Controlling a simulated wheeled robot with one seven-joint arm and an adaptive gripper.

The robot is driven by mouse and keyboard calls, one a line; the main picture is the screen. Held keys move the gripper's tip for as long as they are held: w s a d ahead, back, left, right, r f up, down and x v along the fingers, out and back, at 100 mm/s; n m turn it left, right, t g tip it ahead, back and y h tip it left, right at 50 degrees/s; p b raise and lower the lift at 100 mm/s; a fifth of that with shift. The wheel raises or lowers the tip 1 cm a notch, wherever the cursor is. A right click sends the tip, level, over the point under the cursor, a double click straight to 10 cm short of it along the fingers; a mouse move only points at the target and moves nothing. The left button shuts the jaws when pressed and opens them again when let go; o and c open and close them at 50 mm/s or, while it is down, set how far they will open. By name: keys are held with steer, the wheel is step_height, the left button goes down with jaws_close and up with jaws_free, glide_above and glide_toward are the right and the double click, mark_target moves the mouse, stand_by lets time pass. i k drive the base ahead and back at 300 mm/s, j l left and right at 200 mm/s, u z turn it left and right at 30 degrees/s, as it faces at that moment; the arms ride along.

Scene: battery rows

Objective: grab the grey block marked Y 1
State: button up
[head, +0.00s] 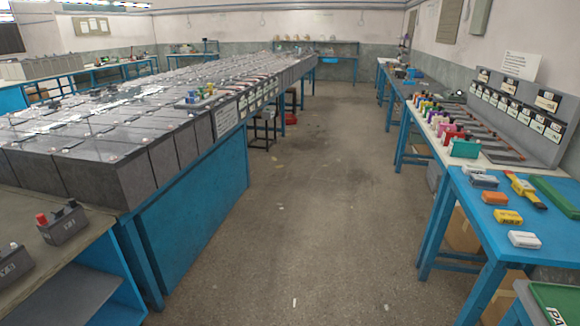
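No marking Y 1 can be read in the head view, so I cannot tell which block bears it. On the blue table at the right, a row of small blocks includes a greyish one (484,182), an orange one (495,199), a yellow one (508,217) and a whitish one (524,240). At the lower left, a dark grey block with a red cap (63,226) and another dark grey block with a pale mark (12,264) stand on a bench. My gripper is not in view.
A long blue bench (195,215) of grey batteries fills the left. The floor aisle (315,190) between is clear.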

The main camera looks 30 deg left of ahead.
mark_target(64, 222)
steer(key=i+u, duration=0.25)
steer(key=i+l+u, duration=0.25)
steer(key=i, duration=0.2)
steer(key=i+j+u, duration=0.25)
steer(key=i+u, duration=0.15)
steer(key=i+j+u, duration=0.15)
steer(key=i+u, duration=0.65)
steer(key=i+l+u, duration=0.2)
steer(key=i+u, duration=0.65)
steer(key=i, duration=0.15)
steer(key=i+l+u, duration=0.25)
steer(key=i+u, duration=0.15)
steer(key=i, duration=0.15)
